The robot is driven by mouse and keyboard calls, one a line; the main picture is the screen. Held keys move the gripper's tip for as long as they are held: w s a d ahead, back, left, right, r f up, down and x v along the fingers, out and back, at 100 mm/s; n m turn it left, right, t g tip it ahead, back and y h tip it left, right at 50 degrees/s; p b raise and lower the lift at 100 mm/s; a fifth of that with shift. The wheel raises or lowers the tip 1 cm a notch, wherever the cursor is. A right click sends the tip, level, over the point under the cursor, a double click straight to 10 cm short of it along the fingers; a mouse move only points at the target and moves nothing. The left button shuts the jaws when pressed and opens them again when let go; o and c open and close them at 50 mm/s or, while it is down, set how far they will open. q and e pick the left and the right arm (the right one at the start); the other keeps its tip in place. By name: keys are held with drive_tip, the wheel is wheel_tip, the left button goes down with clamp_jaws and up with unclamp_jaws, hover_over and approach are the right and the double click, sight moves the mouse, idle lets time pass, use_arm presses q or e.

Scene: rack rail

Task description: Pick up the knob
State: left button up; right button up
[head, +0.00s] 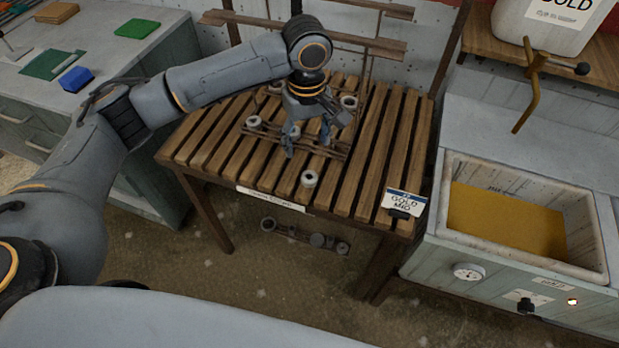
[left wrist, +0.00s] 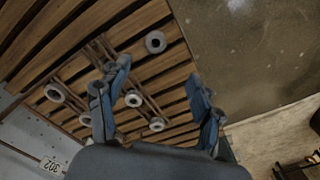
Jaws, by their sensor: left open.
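Several pale, round, ring-like pieces are on the slatted wooden table, and I cannot tell for sure which is the knob. One short, pale round piece (head: 309,179) stands alone near the table's front edge; it also shows in the left wrist view (left wrist: 155,42). Others sit along a thin rail rack (left wrist: 98,48) farther back. My left gripper (head: 308,146) is open above the rack, pointing down, with its fingers apart. In the left wrist view two rack pieces (left wrist: 133,98) show between or behind the fingers. Nothing is held. My right gripper is out of view.
A sink-like box (head: 520,215) with a yellow inside stands right. Another rail with round pieces (head: 318,240) shows below the table's front edge. A grey counter (head: 110,45) is at left.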

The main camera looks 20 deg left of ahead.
use_arm(q)
hover_over(309, 174)
drive_tip(key=s, duration=0.2)
drive_tip(key=f, duration=0.7)
drive_tip(key=shift+w+d+f, duration=0.1)
drive_tip(key=shift+w+f, duration=0.15)
drive_tip(key=shift+f, duration=0.15)
drive_tip(key=shift+w+f+p, duration=0.2)
drive_tip(key=shift+f+p, duration=0.05)
drive_tip(key=shift+f, duration=1.05)
drive_tip(key=shift+w+f+p, duration=0.15)
drive_tip(key=shift+f+p, duration=0.05)
drive_tip(key=shift+f, duration=1.1)
drive_tip(key=c, duration=1.3)
